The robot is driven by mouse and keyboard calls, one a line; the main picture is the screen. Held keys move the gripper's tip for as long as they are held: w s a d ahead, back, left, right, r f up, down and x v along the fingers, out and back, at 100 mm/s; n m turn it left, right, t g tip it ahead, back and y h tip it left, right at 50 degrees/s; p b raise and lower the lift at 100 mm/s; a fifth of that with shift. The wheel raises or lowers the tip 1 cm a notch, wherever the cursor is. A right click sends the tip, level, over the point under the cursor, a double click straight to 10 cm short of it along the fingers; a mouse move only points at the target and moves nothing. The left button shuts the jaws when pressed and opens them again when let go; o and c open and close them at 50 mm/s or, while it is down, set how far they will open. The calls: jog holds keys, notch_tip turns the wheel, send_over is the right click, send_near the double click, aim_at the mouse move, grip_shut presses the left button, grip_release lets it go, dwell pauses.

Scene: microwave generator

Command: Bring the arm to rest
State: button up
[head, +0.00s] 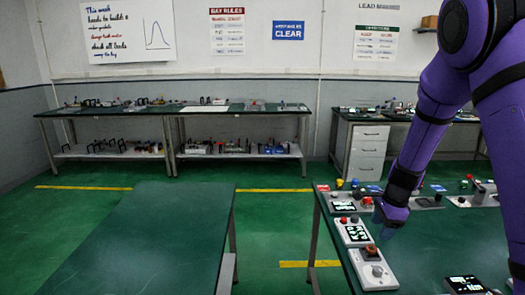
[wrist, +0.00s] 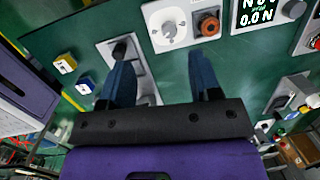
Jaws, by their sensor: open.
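My purple arm (head: 432,110) reaches down from the upper right of the head view. My gripper (head: 388,222) hangs over the right-hand green bench, close to a white panel (head: 353,232) with a lit display and knobs. In the wrist view my gripper (wrist: 162,85) has its two dark blue fingers spread well apart, with nothing between them. Beyond the fingers lies a white panel (wrist: 160,22) with a round dial and an orange-and-black knob. A grey plate with a black knob (wrist: 121,50) lies partly behind the left finger.
An empty green table (head: 150,235) stands at left, with a floor gap between. Loaded benches (head: 215,112) line the back wall.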

jog(key=s+a+r+n+t, duration=0.1)
jog(key=s+a+r+n, duration=0.1)
jog(key=s+r+n, duration=0.6)
jog(key=s+a+r+n+t, duration=0.15)
jog(key=s+r, duration=0.35)
jog(key=r, duration=0.7)
jog(key=s+r+n+t, duration=0.1)
jog(key=s+r+n, duration=0.2)
jog(key=s, duration=0.6)
jog(key=s+a+r+n+h, duration=0.1)
jog(key=s+r+n, duration=0.2)
jog(key=s+n, duration=0.3)
jog(key=s, duration=0.3)
jog(key=shift+s+r+t, duration=0.15)
jog(key=shift+r+t, duration=0.2)
jog(key=shift+r, duration=0.05)
